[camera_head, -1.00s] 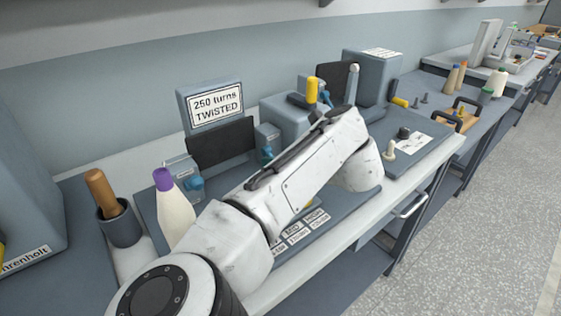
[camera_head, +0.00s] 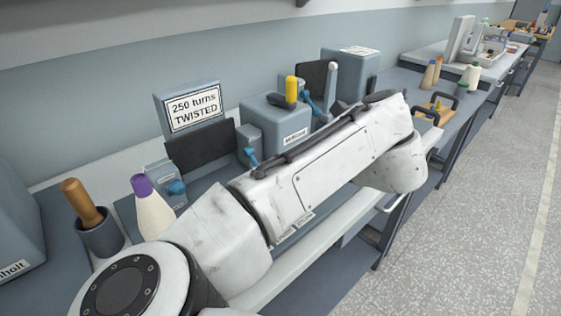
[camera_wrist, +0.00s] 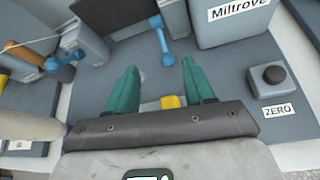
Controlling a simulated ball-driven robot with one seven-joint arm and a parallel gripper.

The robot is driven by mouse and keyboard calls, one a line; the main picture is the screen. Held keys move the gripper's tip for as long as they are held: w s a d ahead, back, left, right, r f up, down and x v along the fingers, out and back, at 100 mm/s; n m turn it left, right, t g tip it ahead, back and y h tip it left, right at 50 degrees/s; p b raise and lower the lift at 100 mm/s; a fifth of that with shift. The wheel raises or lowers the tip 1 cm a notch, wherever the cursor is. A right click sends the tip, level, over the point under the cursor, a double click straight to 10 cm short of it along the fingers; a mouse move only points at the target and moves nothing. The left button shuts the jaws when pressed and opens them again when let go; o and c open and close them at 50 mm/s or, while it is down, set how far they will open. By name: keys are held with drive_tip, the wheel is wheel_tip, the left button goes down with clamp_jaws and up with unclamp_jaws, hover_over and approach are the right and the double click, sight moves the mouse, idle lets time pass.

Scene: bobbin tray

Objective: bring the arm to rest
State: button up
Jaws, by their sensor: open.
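My arm stretches across the bench in the head view, and its far part and my gripper are hidden there behind its own links. In the wrist view my gripper (camera_wrist: 160,65) shows two teal fingers, spread apart with a clear gap. Nothing is held between the fingertips. A small yellow piece (camera_wrist: 172,101) shows near the base of the fingers; I cannot tell what it belongs to. The fingers are over the grey bench top, in front of a blue lever (camera_wrist: 161,40).
A box labelled Miltrove (camera_wrist: 235,22) and a black button marked ZERO (camera_wrist: 273,74) are to the right in the wrist view. In the head view a purple-topped cone (camera_head: 152,210), a cup with a wooden handle (camera_head: 100,238) and a sign box (camera_head: 193,108) stand left. The floor (camera_head: 470,230) is clear at right.

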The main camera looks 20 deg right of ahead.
drive_tip(key=shift+s+d+r, duration=0.15)
drive_tip(key=shift+s+r, duration=0.05)
drive_tip(key=shift+s, duration=0.1)
drive_tip(key=s+d+f+n+g+h+p, duration=0.1)
drive_tip(key=s+d+f+n+g+h, duration=0.2)
drive_tip(key=d+n, duration=0.5)
drive_tip(key=s+d+f+n+h+p, duration=0.1)
drive_tip(key=s+d+f+n+h, duration=0.25)
drive_tip(key=s+d+n, duration=0.35)
drive_tip(key=s+a+f+n+g, duration=0.3)
drive_tip(key=s+a+f+n, duration=0.2)
drive_tip(key=s+f+n, duration=0.4)
drive_tip(key=s+a+f+n+g+y+p, duration=0.1)
drive_tip(key=s+a+f+n+g, duration=0.3)
drive_tip(key=s+f+n, duration=0.5)
drive_tip(key=s+a+f, duration=0.2)
drive_tip(key=s+f, duration=0.2)
drive_tip(key=s, duration=0.2)
drive_tip(key=shift+s+n+g, duration=0.25)
drive_tip(key=shift+n+g, duration=0.05)
